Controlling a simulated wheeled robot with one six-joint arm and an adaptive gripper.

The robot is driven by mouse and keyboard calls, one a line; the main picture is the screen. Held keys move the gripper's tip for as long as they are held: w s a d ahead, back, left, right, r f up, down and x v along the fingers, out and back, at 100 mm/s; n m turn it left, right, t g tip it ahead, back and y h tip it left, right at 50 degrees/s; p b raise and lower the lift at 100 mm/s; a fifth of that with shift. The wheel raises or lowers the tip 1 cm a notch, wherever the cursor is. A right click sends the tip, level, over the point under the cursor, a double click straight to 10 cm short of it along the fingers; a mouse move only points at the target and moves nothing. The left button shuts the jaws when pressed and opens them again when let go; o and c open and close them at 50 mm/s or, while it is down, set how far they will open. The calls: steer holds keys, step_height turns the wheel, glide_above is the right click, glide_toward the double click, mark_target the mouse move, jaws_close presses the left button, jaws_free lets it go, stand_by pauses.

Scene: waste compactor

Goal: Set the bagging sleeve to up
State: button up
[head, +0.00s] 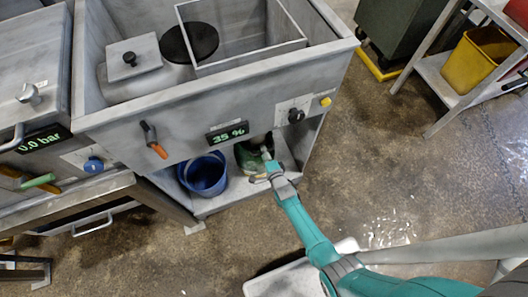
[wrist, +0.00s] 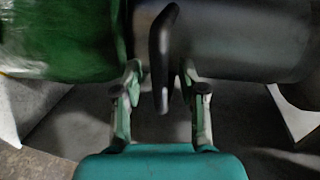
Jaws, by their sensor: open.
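My gripper (head: 266,170) reaches into the low open bay under the machine's front panel, at a green object (head: 246,158). In the wrist view my gripper (wrist: 161,76) is open, with one finger on each side of an upright black handle (wrist: 164,40). The handle stands in front of a dark grey rounded body (wrist: 235,42), with a shiny green surface (wrist: 65,45) to its left. I cannot tell whether the fingers touch the handle. No label marks the bagging sleeve, so I cannot tell for certain which part it is.
A blue bucket (head: 206,175) stands left of my gripper in the bay. Above are an orange-tipped lever (head: 153,140), a "35 %" display (head: 227,132), a black knob (head: 296,116) and a yellow button (head: 326,101). The floor (head: 370,150) at right is mostly clear.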

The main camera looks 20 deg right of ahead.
jaws_close()
steer(key=shift+r, duration=0.1)
step_height(320, 180, up, 15)
stand_by(0.7)
steer(key=shift+w, duration=0.1)
jaws_free()
steer(key=shift+f, duration=0.25)
